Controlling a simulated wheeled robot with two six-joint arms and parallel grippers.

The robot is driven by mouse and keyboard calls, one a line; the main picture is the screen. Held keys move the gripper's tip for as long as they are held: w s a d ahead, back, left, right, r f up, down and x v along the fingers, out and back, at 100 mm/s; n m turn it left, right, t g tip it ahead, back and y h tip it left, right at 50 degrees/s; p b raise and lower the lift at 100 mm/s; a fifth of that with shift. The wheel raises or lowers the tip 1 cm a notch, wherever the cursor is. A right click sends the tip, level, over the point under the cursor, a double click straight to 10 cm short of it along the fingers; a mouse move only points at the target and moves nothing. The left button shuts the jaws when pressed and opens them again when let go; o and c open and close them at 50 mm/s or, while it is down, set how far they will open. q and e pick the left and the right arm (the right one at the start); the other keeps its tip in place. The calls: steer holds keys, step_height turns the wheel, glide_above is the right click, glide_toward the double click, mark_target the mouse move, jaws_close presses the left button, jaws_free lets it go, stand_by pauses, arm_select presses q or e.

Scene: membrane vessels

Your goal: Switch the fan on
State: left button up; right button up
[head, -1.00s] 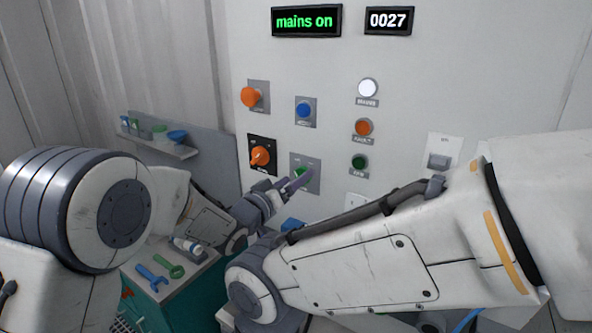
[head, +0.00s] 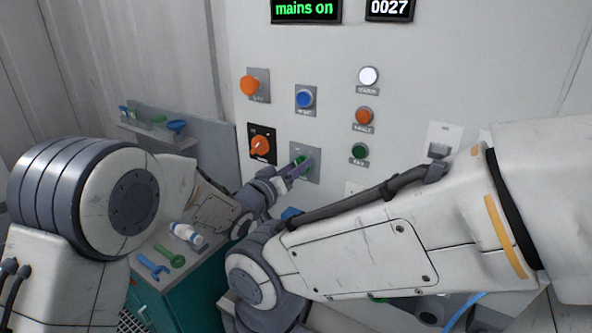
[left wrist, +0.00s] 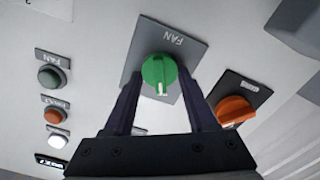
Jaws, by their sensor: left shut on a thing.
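The green fan knob (head: 301,160) sits on a grey plate low on the wall panel. In the left wrist view the knob (left wrist: 157,71) shows with its white mark, and its plate reads FAN, upside down in that picture. My left gripper (head: 297,169) is at the knob, with one dark finger on each side; it also shows in the left wrist view (left wrist: 163,100), shut on the knob. My right arm crosses the front of the head view, but its gripper is not in view. The green FAN lamp (head: 359,152) looks dark.
An orange rotary switch (head: 261,147) is close left of the fan plate. A blue button (head: 305,98) is above it, and an orange knob (head: 250,85) is upper left. The display (head: 306,9) reads "mains on". A teal cabinet (head: 185,290) with tools stands below left.

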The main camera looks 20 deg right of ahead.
arm_select(q)
steer(key=shift+s+d+m+b, duration=0.1)
steer(key=shift+s+m+b, duration=0.05)
steer(key=shift+m+b, duration=6.3)
steer(key=shift+n+b, duration=0.55)
steer(key=shift+b, duration=0.1)
steer(key=o, duration=1.3)
steer(key=shift+o, duration=0.2)
steer(key=b+v, duration=0.3)
steer(key=v, duration=0.7)
steer(key=shift+s, duration=0.2)
